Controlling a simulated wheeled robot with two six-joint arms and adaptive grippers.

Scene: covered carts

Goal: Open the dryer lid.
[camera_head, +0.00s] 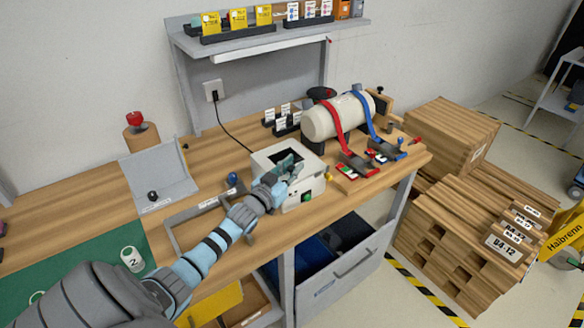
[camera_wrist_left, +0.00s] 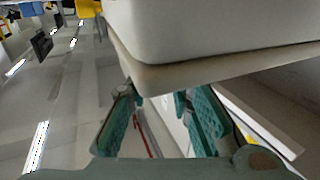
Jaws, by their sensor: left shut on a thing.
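The dryer (camera_head: 311,187) is a small white box near the front edge of the wooden bench in the head view. It has a green button and a light top, the lid (camera_head: 262,158), with a dark area partly covered by my gripper. The lid looks down or nearly so; any small gap is hidden. My left gripper (camera_head: 288,164) reaches over the dryer from the front left, its teal fingers at the lid. In the left wrist view, my fingers (camera_wrist_left: 158,100) are close under a large pale rounded body (camera_wrist_left: 215,50), shut on its lid edge; the exact contact is partly hidden.
A white tank (camera_head: 325,120) with red and blue straps stands right of the dryer. A grey frame (camera_head: 180,240) and grey stand (camera_head: 158,180) lie to the left. A power cable runs behind. An open drawer (camera_head: 345,275) is below the bench.

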